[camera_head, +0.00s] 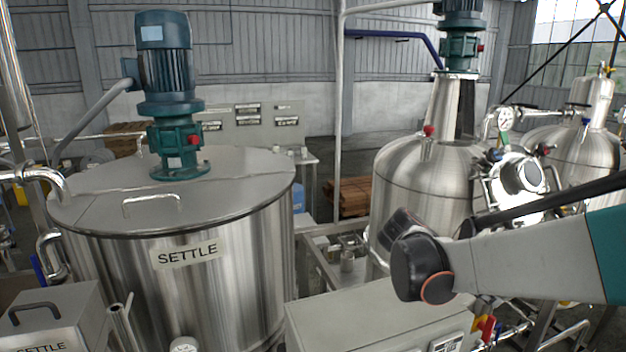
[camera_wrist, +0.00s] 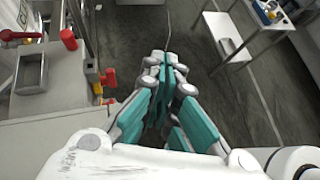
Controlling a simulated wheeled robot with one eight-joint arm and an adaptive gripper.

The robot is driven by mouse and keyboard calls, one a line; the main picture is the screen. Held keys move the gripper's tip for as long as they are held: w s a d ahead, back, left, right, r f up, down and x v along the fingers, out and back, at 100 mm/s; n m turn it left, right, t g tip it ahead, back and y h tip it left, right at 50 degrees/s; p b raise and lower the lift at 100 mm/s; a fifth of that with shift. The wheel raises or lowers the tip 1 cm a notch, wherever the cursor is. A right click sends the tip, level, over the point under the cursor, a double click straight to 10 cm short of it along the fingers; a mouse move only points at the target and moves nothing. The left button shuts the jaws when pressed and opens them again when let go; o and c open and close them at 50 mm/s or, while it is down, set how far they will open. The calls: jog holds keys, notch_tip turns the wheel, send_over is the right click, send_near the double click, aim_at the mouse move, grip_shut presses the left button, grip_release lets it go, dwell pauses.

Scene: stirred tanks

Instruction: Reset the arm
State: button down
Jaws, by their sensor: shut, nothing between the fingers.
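My arm (camera_head: 530,258) reaches in from the right edge in the head view, in front of the steel vessels. Its dark rounded joint (camera_head: 418,268) is above a pale cabinet. My gripper (camera_wrist: 168,62) shows in the wrist view with its teal and grey fingers together at the tips. It is shut and empty, over the grey floor, to the right of a pale cabinet top. The gripper's fingers cannot be made out in the head view.
A steel tank marked SETTLE (camera_head: 190,290) stands left with a motor (camera_head: 165,95) on top. A domed vessel (camera_head: 410,190) stands behind my arm. In the wrist view, red valve handles (camera_wrist: 108,77) are left of my gripper and a steel table (camera_wrist: 262,38) is upper right.

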jog(key=s+a+f+m+t+y+b, duration=0.3)
jog(key=s+a+f+m+y+b, duration=0.2)
jog(key=s+a+f+m+b, duration=0.3)
jog(key=s+a+f+m+t+y+b, duration=0.4)
jog(key=s+a+f+m+y+b, duration=0.2)
jog(key=f+b, duration=0.5)
notch_tip(320, 180, down, 3)
jog(key=s+a+m, duration=0.1)
jog(key=a+m, duration=0.1)
jog(key=m, duration=0.1)
jog(key=shift+s+m+t+b, duration=0.3)
jog(key=shift+s+b, duration=0.05)
jog(key=shift+b, duration=0.05)
